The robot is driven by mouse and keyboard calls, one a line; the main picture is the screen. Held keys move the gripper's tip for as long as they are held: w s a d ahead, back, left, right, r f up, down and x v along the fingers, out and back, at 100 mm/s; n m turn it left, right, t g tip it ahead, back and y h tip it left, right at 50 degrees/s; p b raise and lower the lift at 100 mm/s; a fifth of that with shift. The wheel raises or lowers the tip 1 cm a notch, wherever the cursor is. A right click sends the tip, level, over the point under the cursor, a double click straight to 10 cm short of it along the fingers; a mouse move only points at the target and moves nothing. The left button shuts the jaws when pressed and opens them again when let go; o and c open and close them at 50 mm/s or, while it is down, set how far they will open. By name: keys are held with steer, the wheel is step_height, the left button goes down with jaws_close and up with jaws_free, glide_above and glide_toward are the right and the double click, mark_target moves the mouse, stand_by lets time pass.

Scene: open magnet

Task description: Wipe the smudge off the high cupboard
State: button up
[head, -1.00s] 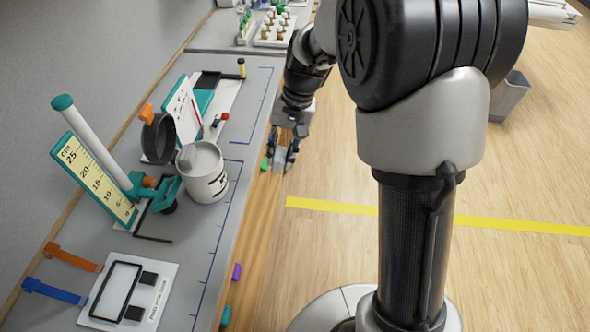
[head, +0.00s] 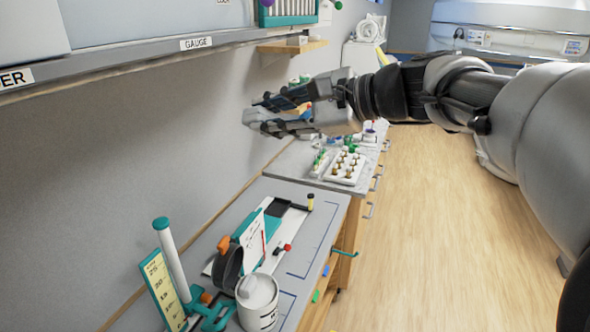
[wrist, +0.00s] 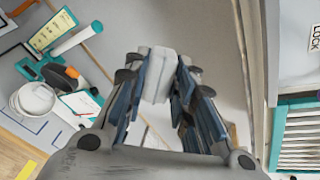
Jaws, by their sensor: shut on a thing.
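My gripper (head: 270,113) is raised in front of the grey wall, reaching left, above the bench. It is shut on a pale whitish block (wrist: 158,76), which shows between the blue-padded fingers in the wrist view. The block's pale end (head: 249,117) sticks out at the fingertips in the head view. The high cupboard (head: 140,20) runs along the upper left, above and left of the gripper, and the two are apart. Its lower edge carries a GAUGE label (head: 197,43). Only its lower part shows, and I see no smudge on it.
A teal-framed rack (head: 288,18) stands at the cupboard's right end. A small wooden shelf (head: 291,46) juts from the wall behind the gripper. Below, the bench holds a white canister (head: 258,303), a teal stand and a tray of small pieces (head: 346,167). Wooden floor lies open at right.

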steer(key=s+a+r+y+p, duration=0.1)
steer(key=s+r, duration=0.2)
steer(key=r, duration=0.5)
steer(key=s+a+r+n+y+p, duration=0.15)
steer(key=s+r, duration=0.25)
steer(key=r, duration=0.5)
steer(key=s+a+r+y+p, duration=0.1)
steer(key=s+a+r+y, duration=0.15)
steer(key=r, duration=0.55)
steer(key=shift+h, duration=0.3)
steer(key=shift+p+x, duration=0.55)
steer(key=shift+x, duration=1.8)
steer(key=shift+p+x, duration=0.3)
steer(key=shift+x, duration=0.7)
steer(key=shift+r, duration=0.1)
